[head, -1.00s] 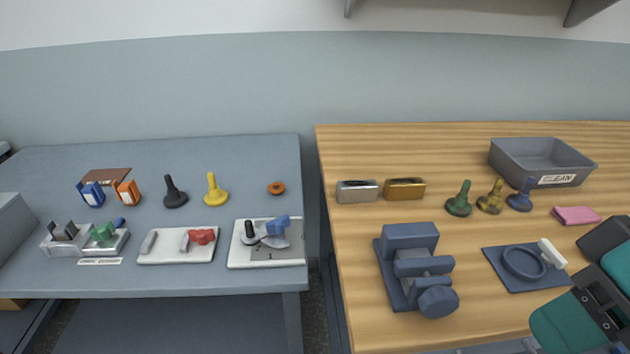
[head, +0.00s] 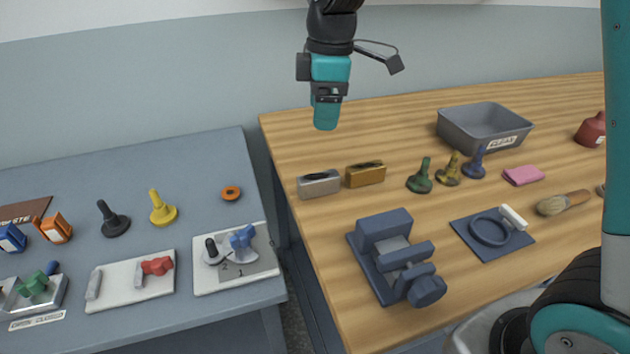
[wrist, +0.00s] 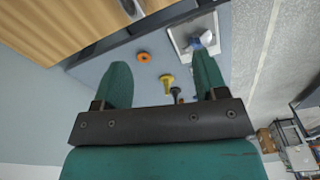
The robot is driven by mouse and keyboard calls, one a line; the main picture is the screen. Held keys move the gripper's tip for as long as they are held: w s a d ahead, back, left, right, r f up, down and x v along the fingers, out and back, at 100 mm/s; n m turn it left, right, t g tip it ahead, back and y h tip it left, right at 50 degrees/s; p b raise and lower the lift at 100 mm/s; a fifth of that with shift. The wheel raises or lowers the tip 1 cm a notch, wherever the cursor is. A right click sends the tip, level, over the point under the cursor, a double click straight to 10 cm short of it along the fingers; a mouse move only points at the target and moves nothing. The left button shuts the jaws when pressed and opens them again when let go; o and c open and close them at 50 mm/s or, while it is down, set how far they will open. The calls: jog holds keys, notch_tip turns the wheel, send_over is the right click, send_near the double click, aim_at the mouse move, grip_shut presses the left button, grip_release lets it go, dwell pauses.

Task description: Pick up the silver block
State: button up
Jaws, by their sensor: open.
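The silver block (head: 318,184) lies on the wooden table near its left edge, with a dark patch on its top. A gold block (head: 365,174) of like shape sits just right of it. My gripper (head: 326,116) hangs above the wooden table, behind and well above the silver block in the head view. In the wrist view my gripper (wrist: 165,85) shows two teal fingers spread wide with nothing between them.
A blue-grey vise (head: 395,255) stands in front of the blocks. Green, yellow and blue knobbed pieces (head: 448,170) and a grey bin (head: 485,131) are to the right. A gap separates the wooden table from the grey-blue bench (head: 130,235).

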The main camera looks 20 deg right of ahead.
jog(key=w+d+f+n, duration=0.1)
jog(key=w+f+n, duration=0.15)
jog(key=w, duration=0.45)
jog(key=p, duration=0.2)
send_over(318, 176)
jog(key=shift+h, duration=0.4)
jog(key=f, duration=1)
jog(key=shift+w+f, duration=0.25)
jog(key=shift+w, duration=0.05)
jog(key=f, duration=0.2)
jog(key=f+p, duration=0.1)
jog(key=f, duration=0.3)
jog(key=shift+s+f+p, duration=0.2)
jog(key=shift+s+p, duration=0.15)
jog(key=shift+c, duration=0.2)
jog(key=c, duration=1.1)
jog(key=shift+r, duration=0.1)
grip_shut()
jog(key=shift+r, duration=0.1)
